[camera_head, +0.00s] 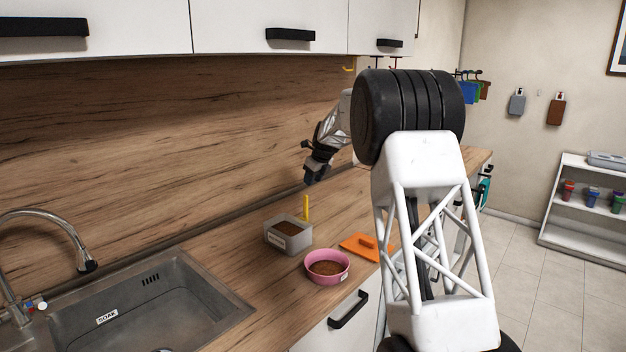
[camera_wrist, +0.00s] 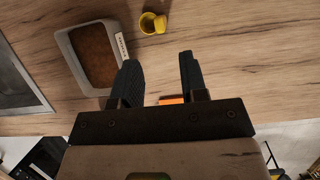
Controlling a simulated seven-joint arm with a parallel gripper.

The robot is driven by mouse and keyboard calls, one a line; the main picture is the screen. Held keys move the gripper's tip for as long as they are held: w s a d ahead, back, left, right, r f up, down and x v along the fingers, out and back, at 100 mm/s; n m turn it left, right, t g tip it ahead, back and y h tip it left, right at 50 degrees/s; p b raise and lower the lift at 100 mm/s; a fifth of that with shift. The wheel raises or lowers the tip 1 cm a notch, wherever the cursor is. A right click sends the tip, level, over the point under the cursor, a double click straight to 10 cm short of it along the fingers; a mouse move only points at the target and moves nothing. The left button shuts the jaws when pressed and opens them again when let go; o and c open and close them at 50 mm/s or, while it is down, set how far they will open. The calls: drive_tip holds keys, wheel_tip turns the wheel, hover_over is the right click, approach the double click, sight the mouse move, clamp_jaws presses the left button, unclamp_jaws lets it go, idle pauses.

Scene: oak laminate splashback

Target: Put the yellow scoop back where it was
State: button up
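The yellow scoop (camera_head: 306,207) stands with its handle up by the far right corner of a grey container (camera_head: 273,239) in the head view. In the wrist view the scoop (camera_wrist: 150,22) is on the counter beside the container (camera_wrist: 68,48), apart from it, near the top edge. The container holds brown contents. My gripper (camera_head: 314,178) is above the counter, higher than the scoop and apart from it. In the wrist view my gripper (camera_wrist: 158,58) has its fingers spread with nothing held between them.
A pink bowl (camera_head: 312,277) with brown contents and an orange flat piece (camera_head: 352,249) lie near the counter's front edge. A sink (camera_head: 165,300) is at left. A yellow hook (camera_head: 349,69) hangs under the cabinets. Counter beyond the container is clear.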

drive_tip(key=s+d+r+n+h, duration=0.15)
drive_tip(key=s+r+n, duration=0.3)
drive_tip(key=s, duration=0.85)
drive_tip(key=s+d+r+n, duration=0.3)
drive_tip(key=s+r+n, duration=0.15)
drive_tip(key=s, duration=0.85)
drive_tip(key=s+d+r+n, duration=0.3)
drive_tip(key=s+r+n, duration=0.15)
drive_tip(key=s, duration=0.85)
drive_tip(key=s+d+f+n, duration=0.1)
drive_tip(key=s+f+n, duration=0.2)
drive_tip(key=s, duration=1)
drive_tip(key=s+d+f+n+h, duration=0.1)
drive_tip(key=s+f+n, duration=0.3)
drive_tip(key=s, duration=0.9)
drive_tip(key=s+d+f+n+h, duration=0.1)
drive_tip(key=s+f+n, duration=0.2)
drive_tip(key=s, duration=1)
drive_tip(key=n, duration=0.3)
drive_tip(key=shift+d+f+g, duration=0.25)
drive_tip(key=shift+d+g, duration=0.05)
drive_tip(key=shift+d, duration=0.1)
